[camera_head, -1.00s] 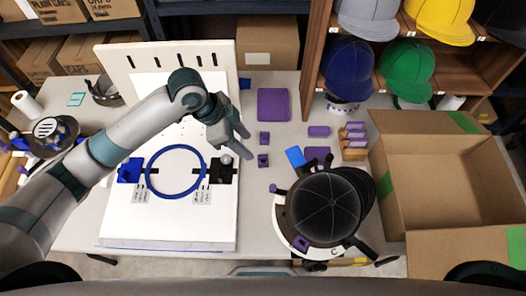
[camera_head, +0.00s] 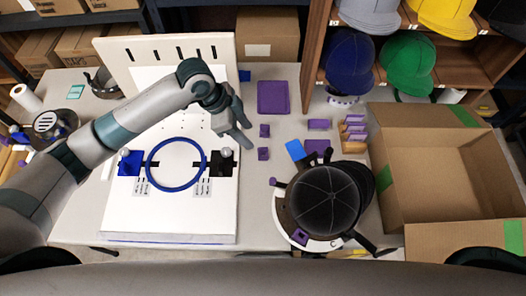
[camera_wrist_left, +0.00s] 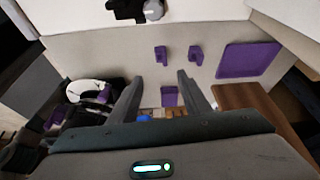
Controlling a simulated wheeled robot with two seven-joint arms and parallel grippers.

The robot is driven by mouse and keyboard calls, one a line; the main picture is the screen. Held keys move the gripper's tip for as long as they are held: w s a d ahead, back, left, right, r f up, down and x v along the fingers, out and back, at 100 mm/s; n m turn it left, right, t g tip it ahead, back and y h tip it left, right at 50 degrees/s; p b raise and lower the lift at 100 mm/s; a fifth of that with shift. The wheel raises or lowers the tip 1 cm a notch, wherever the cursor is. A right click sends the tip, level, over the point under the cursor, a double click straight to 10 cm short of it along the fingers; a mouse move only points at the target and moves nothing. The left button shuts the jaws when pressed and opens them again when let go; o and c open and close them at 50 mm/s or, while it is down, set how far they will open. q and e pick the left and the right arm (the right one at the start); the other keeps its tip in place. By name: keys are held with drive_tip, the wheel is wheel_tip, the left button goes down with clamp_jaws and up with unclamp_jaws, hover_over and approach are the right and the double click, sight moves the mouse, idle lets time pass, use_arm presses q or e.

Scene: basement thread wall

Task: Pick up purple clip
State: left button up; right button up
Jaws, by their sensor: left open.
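Two small purple clips lie on the table right of the white board, one farther back (camera_head: 264,130) and one nearer (camera_head: 263,153). Both also show in the left wrist view, one on the left (camera_wrist_left: 161,54) and one on the right (camera_wrist_left: 195,55). My left gripper (camera_head: 245,135) is open and empty, over the board's right edge, just left of the clips in the head view. In the left wrist view its fingers (camera_wrist_left: 159,78) are spread apart, with both clips beyond the tips. My right gripper is out of view.
A white board (camera_head: 170,222) with a blue hoop (camera_head: 149,175) fills the table's left. A purple tray (camera_head: 273,97) lies behind the clips. A black cap (camera_head: 328,200) on a round stand is at front right, beside an open cardboard box (camera_head: 390,225).

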use_arm(q)
drive_tip(key=p, duration=0.2)
hover_over(263, 151)
drive_tip(key=a, duration=0.2)
drive_tip(key=f, duration=0.8)
drive_tip(key=shift+s+d, duration=0.15)
drive_tip(key=shift+s, duration=0.25)
drive_tip(key=shift+w+d+f, duration=0.1)
drive_tip(key=shift+d+f, duration=0.15)
drive_tip(key=shift+f, duration=0.25)
drive_tip(key=p+x, duration=0.1)
drive_tip(key=x, duration=0.1)
drive_tip(key=shift+w+f, duration=0.1)
drive_tip(key=shift+f, duration=0.35)
drive_tip(key=shift+d+f, duration=0.25)
drive_tip(key=shift+f, duration=0.3)
drive_tip(key=c, duration=1.1)
clamp_jaws()
